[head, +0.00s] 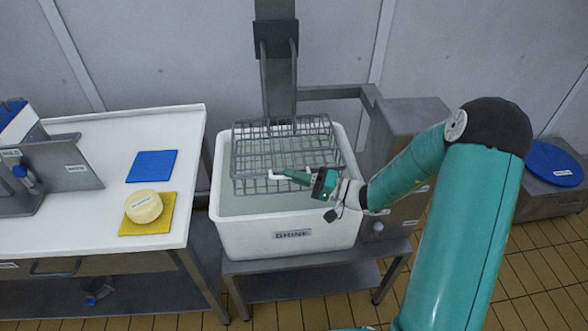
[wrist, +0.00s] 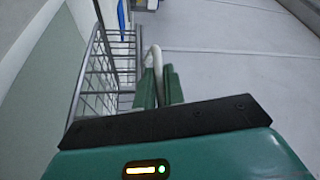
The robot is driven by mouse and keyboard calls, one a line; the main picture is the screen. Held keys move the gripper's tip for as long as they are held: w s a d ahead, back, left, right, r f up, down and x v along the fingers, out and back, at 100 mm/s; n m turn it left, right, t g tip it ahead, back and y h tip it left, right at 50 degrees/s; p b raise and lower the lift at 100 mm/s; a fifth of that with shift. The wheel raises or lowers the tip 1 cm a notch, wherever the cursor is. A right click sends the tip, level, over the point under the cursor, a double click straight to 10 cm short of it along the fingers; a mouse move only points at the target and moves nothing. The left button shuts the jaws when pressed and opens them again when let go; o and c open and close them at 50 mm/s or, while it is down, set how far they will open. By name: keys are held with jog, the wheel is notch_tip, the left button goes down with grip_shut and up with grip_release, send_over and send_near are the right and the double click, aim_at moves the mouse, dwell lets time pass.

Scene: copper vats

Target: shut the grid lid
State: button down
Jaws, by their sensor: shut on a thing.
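The grid lid (head: 282,150) is a grey wire grid over the white tub marked BRINE (head: 290,240). It covers the back and middle of the tub's mouth, and pale liquid shows in front of it. I cannot tell its exact tilt; it does not look flat on the rim. A white bar handle (head: 279,177) is at its front edge. My gripper (head: 300,177) is shut on this handle from the right. In the wrist view the green fingers (wrist: 160,88) close around the curved white handle (wrist: 154,60), with the grid (wrist: 108,75) to the left.
A white table (head: 90,215) on the left carries a blue mat (head: 152,166) and a yellow mat (head: 167,227) with a round cheese (head: 144,206). A grey post (head: 278,75) stands behind the tub. A grey metal cabinet (head: 410,125) is close on the right.

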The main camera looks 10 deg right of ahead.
jog(key=shift+d+f, duration=0.1)
jog(key=shift+f, duration=0.15)
jog(key=c, duration=1.8)
grip_release()
jog(key=shift+w+f, duration=0.1)
jog(key=shift+o, duration=0.2)
jog(key=v, duration=1.3)
jog(key=shift+s+d, duration=0.25)
jog(key=shift+d, duration=0.1)
